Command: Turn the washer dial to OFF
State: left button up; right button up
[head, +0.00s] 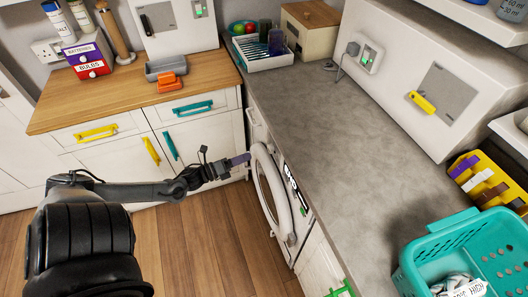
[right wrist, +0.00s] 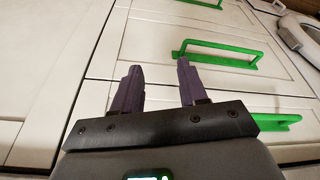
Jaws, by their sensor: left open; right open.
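The white washer (head: 276,233) stands under the grey counter in the head view, its front facing left, with a round door (head: 259,158) and a dark display strip (head: 290,183) near the counter edge. I cannot clearly pick out its dial or read its setting. My left gripper (head: 241,160), with purple fingers, is open beside the upper left of the door ring. I cannot tell whether it touches the washer. My right gripper (right wrist: 157,82) is open and empty in the right wrist view, before white drawer fronts. The washer's round door (right wrist: 300,35) shows at that view's top right.
Green handles (right wrist: 215,55) stick out from the white drawers near my right gripper. A wooden-topped cabinet (head: 140,95) with yellow and teal handles stands behind my left arm. A teal basket (head: 463,245) sits at the counter's near end. The counter middle (head: 340,130) is clear.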

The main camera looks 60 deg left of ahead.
aim_at(271, 150)
pick_arm(q)
jog(key=w+b, duration=0.1)
jog(key=w, duration=0.8)
jog(key=shift+d, duration=0.3)
jog(key=shift+c, duration=0.5)
jog(key=c, duration=1)
